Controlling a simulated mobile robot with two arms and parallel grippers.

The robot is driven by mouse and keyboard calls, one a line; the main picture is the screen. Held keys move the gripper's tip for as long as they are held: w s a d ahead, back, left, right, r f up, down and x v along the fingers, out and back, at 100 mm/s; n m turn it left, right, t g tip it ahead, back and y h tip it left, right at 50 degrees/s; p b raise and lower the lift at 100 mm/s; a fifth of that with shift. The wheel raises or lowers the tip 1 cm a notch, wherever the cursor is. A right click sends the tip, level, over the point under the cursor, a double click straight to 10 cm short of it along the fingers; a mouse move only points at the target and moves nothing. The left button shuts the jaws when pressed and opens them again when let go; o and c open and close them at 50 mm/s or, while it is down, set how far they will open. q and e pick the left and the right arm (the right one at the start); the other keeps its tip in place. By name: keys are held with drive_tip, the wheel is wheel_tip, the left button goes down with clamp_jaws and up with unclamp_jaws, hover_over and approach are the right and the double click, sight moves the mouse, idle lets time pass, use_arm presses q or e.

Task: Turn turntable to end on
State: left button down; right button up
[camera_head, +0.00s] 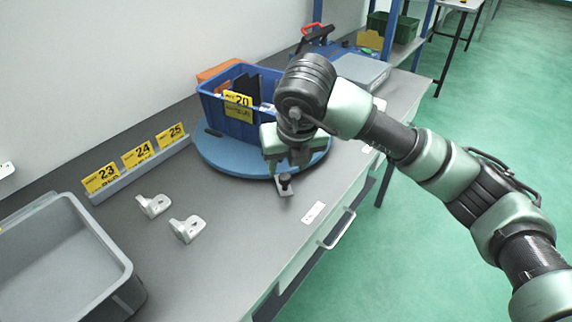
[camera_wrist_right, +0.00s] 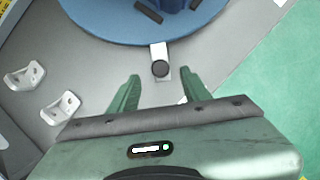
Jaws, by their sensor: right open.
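The blue round turntable (camera_head: 222,152) lies on the grey bench and carries a blue bin (camera_head: 232,122) with a yellow label reading 20. A light metal tab with a dark round knob (camera_head: 285,181) sticks out from the turntable's front edge. In the right wrist view the turntable (camera_wrist_right: 110,22) is at the top, and the knob (camera_wrist_right: 160,68) stands just beyond and between my fingertips. My right gripper (camera_wrist_right: 165,82) is open and empty, with a finger to either side of the knob's line. In the head view it (camera_head: 286,168) is above the tab and hides part of the turntable. My left gripper is not in view.
Two metal brackets (camera_head: 187,229) (camera_head: 153,206) lie on the bench left of the gripper. A grey tray (camera_head: 110,246) stands at the lower left. Yellow number cards (camera_head: 138,154) stand on a strip at the back. A drawer handle (camera_head: 338,230) juts from the bench front.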

drive_tip(key=v, duration=0.2)
drive_tip(key=shift+r, duration=0.3)
drive_tip(key=shift+c, duration=0.3)
